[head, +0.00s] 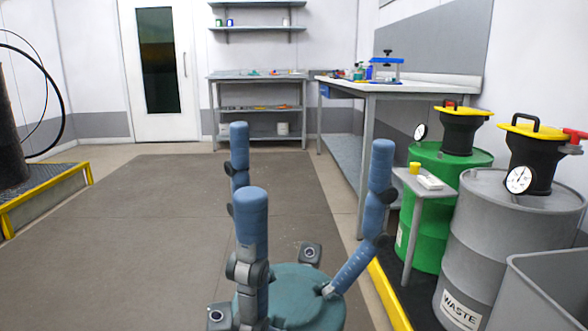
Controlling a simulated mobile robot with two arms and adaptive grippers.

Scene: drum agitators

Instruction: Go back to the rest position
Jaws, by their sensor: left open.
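My left arm's blue links rise left of centre in the head view. My left gripper (247,269) shows only as small grey parts low on this arm, and its fingertips are hard to make out. It is open, and I see nothing held in it. My right arm's blue links stand right of centre, bent above my round teal base. I cannot make out my right gripper.
A green drum (422,252) and a grey waste drum (476,258) stand close on the right, beside a small side table (439,190) and a grey bin (549,287). A workbench (367,90) stands behind. A yellow-edged platform (48,197) is at left. The middle floor is clear.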

